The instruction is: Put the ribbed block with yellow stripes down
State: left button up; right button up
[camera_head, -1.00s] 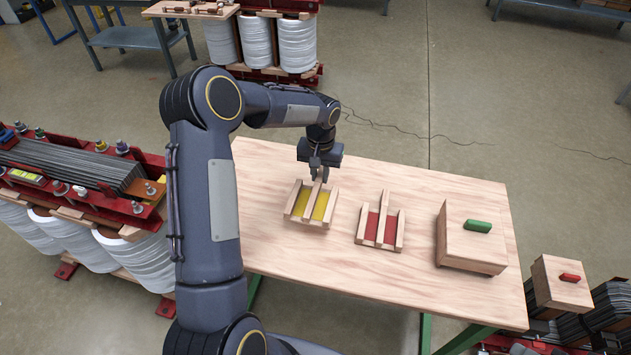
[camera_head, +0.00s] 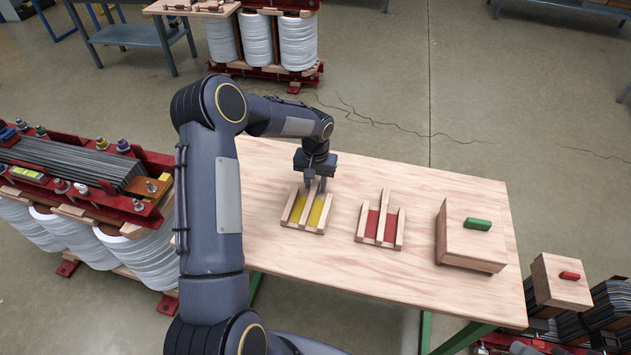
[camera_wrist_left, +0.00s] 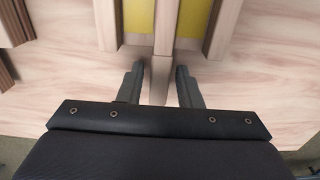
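The ribbed block with yellow stripes (camera_head: 298,208) lies flat on the wooden table, left of the ribbed block with red stripes (camera_head: 372,225). My left gripper (camera_head: 316,187) is at its far edge, pointing down. In the left wrist view, the two fingers (camera_wrist_left: 158,88) stand apart on either side of the block's middle rib (camera_wrist_left: 167,30), with a gap on each side. The yellow strips (camera_wrist_left: 137,18) show beyond the fingertips. My right gripper is not in view.
A wooden box with a green handle (camera_head: 463,245) stands at the table's right end. A smaller wooden box with a red handle (camera_head: 560,290) is beyond the table edge. A coil assembly with red frame (camera_head: 90,190) stands left. The table (camera_head: 425,185) is clear behind the blocks.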

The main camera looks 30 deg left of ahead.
pick_arm(q)
jog(key=shift+o, duration=0.6)
jog(key=shift+r, duration=0.1)
jog(key=shift+r, duration=0.2)
notch_tip(320, 180, up, 11)
notch_tip(320, 180, up, 9)
jog(key=t, duration=0.1)
send_over(307, 205)
jog(key=s+d+t+h, duration=0.2)
jog(key=s+d, duration=0.2)
jog(key=s, duration=0.7)
jog(key=s+d+r+m+t+h, duration=0.1)
jog(key=s+d, duration=0.3)
jog(key=s, duration=0.8)
jog(key=shift+s+d+t+h, duration=0.25)
jog(key=shift+t+h, duration=0.15)
jog(key=shift+t, duration=0.4)
